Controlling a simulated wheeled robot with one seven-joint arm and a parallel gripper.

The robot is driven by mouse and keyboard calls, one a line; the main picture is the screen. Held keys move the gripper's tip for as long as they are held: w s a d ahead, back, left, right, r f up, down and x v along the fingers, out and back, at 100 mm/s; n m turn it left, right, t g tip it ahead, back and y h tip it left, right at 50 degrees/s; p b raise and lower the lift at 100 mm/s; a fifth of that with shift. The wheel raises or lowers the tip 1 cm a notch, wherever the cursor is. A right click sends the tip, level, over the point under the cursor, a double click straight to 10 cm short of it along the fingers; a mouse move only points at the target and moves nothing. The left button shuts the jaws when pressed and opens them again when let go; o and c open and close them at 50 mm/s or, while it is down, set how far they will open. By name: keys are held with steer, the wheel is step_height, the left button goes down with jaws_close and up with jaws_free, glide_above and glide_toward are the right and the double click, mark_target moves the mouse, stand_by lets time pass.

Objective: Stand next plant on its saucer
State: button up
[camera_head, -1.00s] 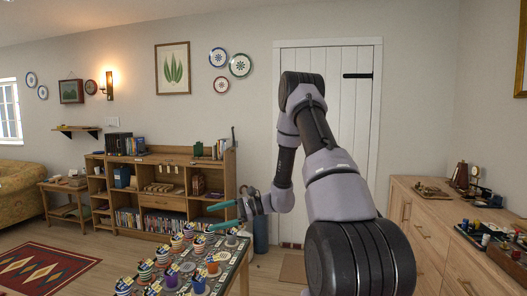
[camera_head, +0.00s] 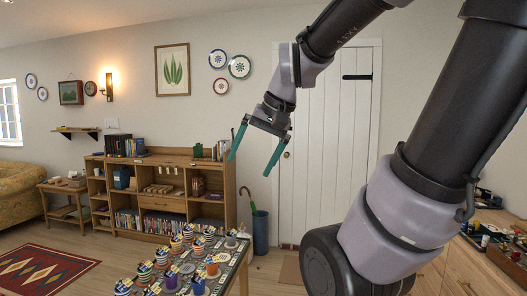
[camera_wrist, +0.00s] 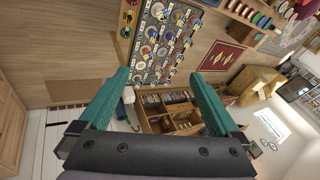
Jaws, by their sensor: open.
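Several small potted plants stand in rows on a dark-topped table (camera_head: 238,262) at the bottom of the head view. Among them are a purple pot (camera_head: 171,281), an orange pot (camera_head: 212,268) and a grey pot (camera_head: 231,239), with striped ones on the left. Which plant and saucer the task means I cannot tell. My gripper (camera_head: 254,166) is open and empty, its green fingers pointing down, well above the table's far end. In the wrist view the open gripper (camera_wrist: 159,76) shows the tabletop (camera_wrist: 140,62) beyond its fingers, with pots and pale round saucers, too small to tell apart.
A wooden shelf unit (camera_head: 160,205) stands behind the table. A blue umbrella stand (camera_head: 260,232) is beside it, near the white door (camera_head: 335,150). A wooden cabinet (camera_head: 440,275) with small items is at right. The air around my gripper is free.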

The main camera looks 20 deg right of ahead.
steer(key=shift+s+d+r+n+t+h, duration=0.15)
steer(key=shift+s+d+r+t+h, duration=0.1)
steer(key=shift+s+d+r+t, duration=0.35)
steer(key=shift+s+d+r+n+t+h, duration=0.15)
steer(key=shift+s+d+r+t+h, duration=0.2)
steer(key=shift+s, duration=0.35)
